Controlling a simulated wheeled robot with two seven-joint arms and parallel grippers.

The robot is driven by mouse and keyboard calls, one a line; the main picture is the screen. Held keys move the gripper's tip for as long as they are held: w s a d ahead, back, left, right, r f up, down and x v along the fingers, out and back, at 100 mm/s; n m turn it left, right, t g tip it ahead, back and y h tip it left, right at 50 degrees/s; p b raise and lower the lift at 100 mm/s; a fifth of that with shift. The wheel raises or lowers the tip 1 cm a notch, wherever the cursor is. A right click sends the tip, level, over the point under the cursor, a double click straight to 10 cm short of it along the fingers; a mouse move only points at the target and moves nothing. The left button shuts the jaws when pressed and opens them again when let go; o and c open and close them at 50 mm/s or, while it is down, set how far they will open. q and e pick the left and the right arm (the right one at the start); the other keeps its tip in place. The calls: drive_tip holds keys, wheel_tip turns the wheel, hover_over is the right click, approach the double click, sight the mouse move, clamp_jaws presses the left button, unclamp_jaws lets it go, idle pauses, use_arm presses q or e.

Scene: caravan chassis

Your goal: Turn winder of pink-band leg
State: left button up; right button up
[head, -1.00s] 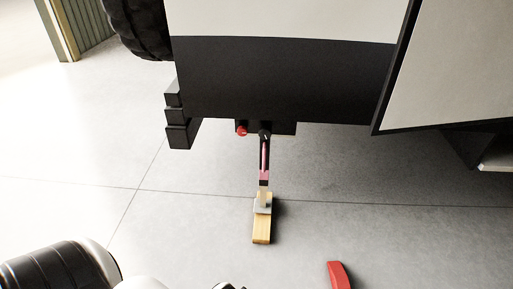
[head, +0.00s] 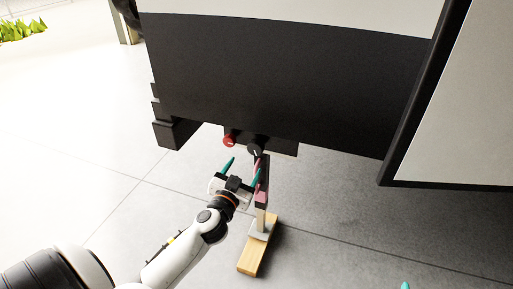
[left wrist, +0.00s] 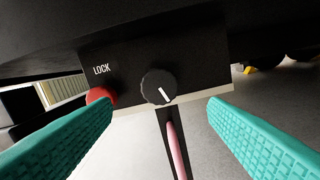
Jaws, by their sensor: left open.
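The winder is a black round knob (head: 255,146) on a dark panel under the caravan's edge. In the left wrist view the knob (left wrist: 159,88) shows a white line pointing down and slightly right. The leg with pink parts (head: 261,194) hangs below it, its foot on a wooden block (head: 249,262). My left gripper (head: 243,169) is open and empty, just below and left of the knob. In the wrist view its teal fingers (left wrist: 160,118) are spread either side of the knob, not touching it. Of my right gripper, only a teal tip (head: 405,286) shows.
A red button (head: 229,139) sits left of the knob; it also shows in the wrist view (left wrist: 100,97), under the word LOCK. A black stepped part (head: 175,131) juts out at left. The dark caravan wall (head: 280,75) stands above. Floor at left is clear.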

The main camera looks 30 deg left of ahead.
sight(254, 151)
use_arm(q)
drive_tip(key=b+x, duration=0.1)
drive_tip(key=x, duration=0.8)
drive_tip(key=shift+w+a, duration=0.25)
drive_tip(key=shift+w, duration=0.4)
use_arm(e)
drive_tip(key=shift+w+a+r+t+y, duration=0.1)
drive_tip(key=shift+a+r+t+y, duration=0.05)
drive_tip(key=shift+r+t, duration=0.45)
drive_tip(key=shift+w+a+r+t+y, duration=0.15)
drive_tip(key=shift+r+t, duration=0.25)
drive_tip(key=shift+r, duration=0.3)
drive_tip(key=shift+w+a+r+t+y, duration=0.1)
drive_tip(key=shift+a+r+t, duration=0.05)
drive_tip(key=shift+r+t, duration=0.45)
use_arm(q)
drive_tip(key=c, duration=1)
